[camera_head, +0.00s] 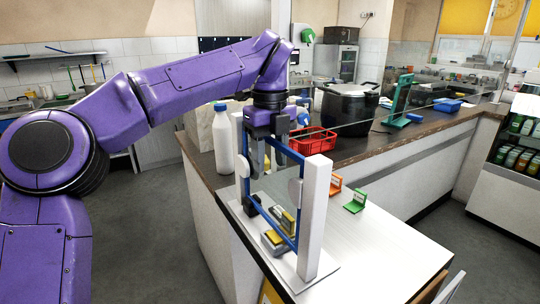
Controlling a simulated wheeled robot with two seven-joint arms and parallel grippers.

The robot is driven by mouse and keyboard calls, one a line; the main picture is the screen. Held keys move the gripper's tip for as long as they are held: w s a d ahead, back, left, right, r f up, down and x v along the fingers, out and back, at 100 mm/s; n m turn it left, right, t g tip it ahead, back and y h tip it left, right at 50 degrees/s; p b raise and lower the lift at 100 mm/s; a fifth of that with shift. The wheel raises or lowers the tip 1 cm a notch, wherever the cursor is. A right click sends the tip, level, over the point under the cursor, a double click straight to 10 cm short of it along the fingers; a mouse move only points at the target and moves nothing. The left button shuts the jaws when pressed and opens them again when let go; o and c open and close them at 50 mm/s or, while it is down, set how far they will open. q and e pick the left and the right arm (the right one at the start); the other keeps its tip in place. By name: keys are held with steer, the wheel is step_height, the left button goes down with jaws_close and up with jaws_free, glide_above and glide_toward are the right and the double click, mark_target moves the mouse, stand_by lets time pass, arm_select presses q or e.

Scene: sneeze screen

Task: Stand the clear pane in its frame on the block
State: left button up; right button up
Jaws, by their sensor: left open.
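The clear pane in its blue frame (294,243) stands upright between two white posts (314,215) on a pale base plate (312,281) at the counter's near end. The frame's top bar slopes down to the right in the picture. My left gripper (264,167) comes down from above at the frame's top, its grey fingers open. I cannot tell whether they touch the frame. Yellow and grey blocks (272,240) show at the base, seen through the frame; the frame's contact with them is unclear. My right gripper is out of view.
A white bottle (223,142) stands left of the posts. A red basket (312,141) and black pot (349,108) are behind. Orange (335,184) and green (356,201) card holders stand to the right. The white counter at front right is clear.

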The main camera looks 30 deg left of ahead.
mark_target(270, 137)
arm_select(q)
step_height(270, 137, up, 7)
steer(key=p, duration=0.6)
stand_by(0.3)
